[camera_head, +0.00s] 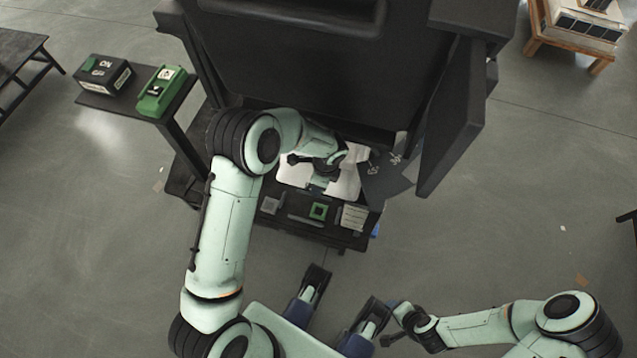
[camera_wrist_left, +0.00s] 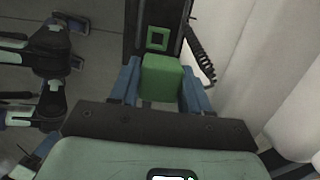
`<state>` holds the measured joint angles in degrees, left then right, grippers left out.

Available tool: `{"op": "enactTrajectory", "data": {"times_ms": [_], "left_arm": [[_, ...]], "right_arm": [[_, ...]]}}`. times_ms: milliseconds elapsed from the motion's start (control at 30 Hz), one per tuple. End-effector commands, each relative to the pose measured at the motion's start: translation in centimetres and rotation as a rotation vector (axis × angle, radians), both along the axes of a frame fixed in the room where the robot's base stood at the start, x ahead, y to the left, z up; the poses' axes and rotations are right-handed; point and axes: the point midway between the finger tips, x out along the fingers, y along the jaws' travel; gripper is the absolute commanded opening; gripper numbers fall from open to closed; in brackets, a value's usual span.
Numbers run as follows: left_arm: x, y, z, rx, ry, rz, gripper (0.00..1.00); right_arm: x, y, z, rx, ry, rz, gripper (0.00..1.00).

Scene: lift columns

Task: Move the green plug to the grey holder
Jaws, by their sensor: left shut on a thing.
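The green plug (camera_wrist_left: 161,77) is a green block between the blue fingers of my left gripper (camera_wrist_left: 162,88), which is shut on it. In the wrist view the plug is just below a green square holder (camera_wrist_left: 158,38), whose middle looks empty. In the head view my left gripper (camera_head: 322,184) reaches down inside the dark machine, and the plug cannot be made out there. The green holder (camera_head: 318,211) sits on the machine's shelf, with a grey holder (camera_head: 270,205) to its left. My right gripper (camera_head: 391,335) is low in the picture, away from the shelf, its jaws unclear.
The dark machine (camera_head: 300,60) has an open door (camera_head: 453,115) on the right. A white labelled block (camera_head: 354,217) sits right of the green holder. A side shelf (camera_head: 122,104) at left carries a black box (camera_head: 104,73) and a green box (camera_head: 160,91).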

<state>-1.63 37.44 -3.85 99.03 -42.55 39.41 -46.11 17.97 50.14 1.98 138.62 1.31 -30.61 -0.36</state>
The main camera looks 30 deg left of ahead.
Motion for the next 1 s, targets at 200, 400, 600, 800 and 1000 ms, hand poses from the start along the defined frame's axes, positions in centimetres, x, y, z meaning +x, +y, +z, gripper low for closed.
{"op": "enactTrajectory", "data": {"times_ms": [200, 400, 600, 800, 1000], "left_arm": [[0.0, 0.0, 0.8, 0.000, -0.001, 0.000, 0.20], [0.0, 0.0, 1.4, 0.000, -0.001, 0.000, 0.20], [0.0, 0.0, 2.0, 0.000, -0.001, 0.000, 0.20], [0.0, 0.0, 2.6, 0.000, -0.001, 0.000, 0.20], [0.0, 0.0, 3.2, 0.000, -0.001, 0.000, 0.20]], "right_arm": [[0.0, 0.0, 0.6, 0.000, -0.002, 0.000, 0.57], [0.1, 0.0, 1.1, -0.001, -0.004, 0.000, 0.57], [0.1, 0.0, 1.6, -0.001, -0.006, -0.001, 0.57], [0.1, 0.0, 2.1, -0.001, -0.009, 0.000, 0.57], [0.2, 0.0, 2.6, 0.000, -0.010, 0.000, 0.57]]}}
